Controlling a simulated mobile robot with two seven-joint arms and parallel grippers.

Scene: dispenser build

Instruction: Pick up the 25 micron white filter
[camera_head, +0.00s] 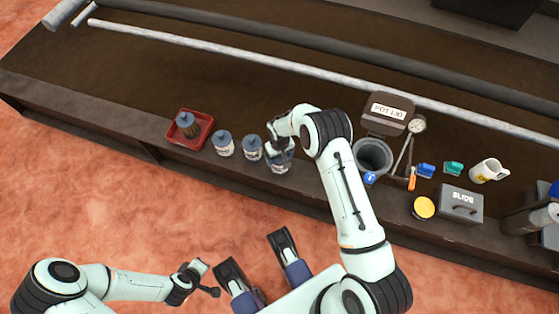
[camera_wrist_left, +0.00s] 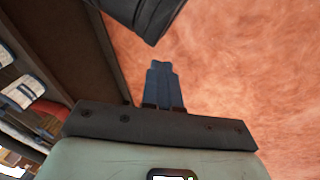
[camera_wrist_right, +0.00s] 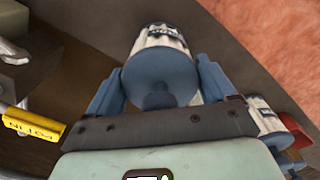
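Three white filters with blue-grey caps stand in a row on the dark bench: a left one (camera_head: 223,146), a middle one (camera_head: 251,150) and a right one (camera_head: 278,162). Their labels are too small to read. My right gripper (camera_head: 278,146) is over the right filter and partly hides it. In the right wrist view a filter's blue cap (camera_wrist_right: 160,75) sits between the two spread fingers, with its labelled body beyond. I cannot tell whether the fingers press on it. My left gripper (camera_wrist_left: 163,85) is empty with its fingers together, away from the filters.
A red tray (camera_head: 204,137) with a dark, blue-capped canister (camera_head: 187,124) is left of the filters. Right of my right arm are a grey pot (camera_head: 373,155), a dial gauge (camera_head: 417,125), a grey box (camera_head: 460,204) and a white mug (camera_head: 489,170). A pale pipe (camera_head: 220,50) runs behind.

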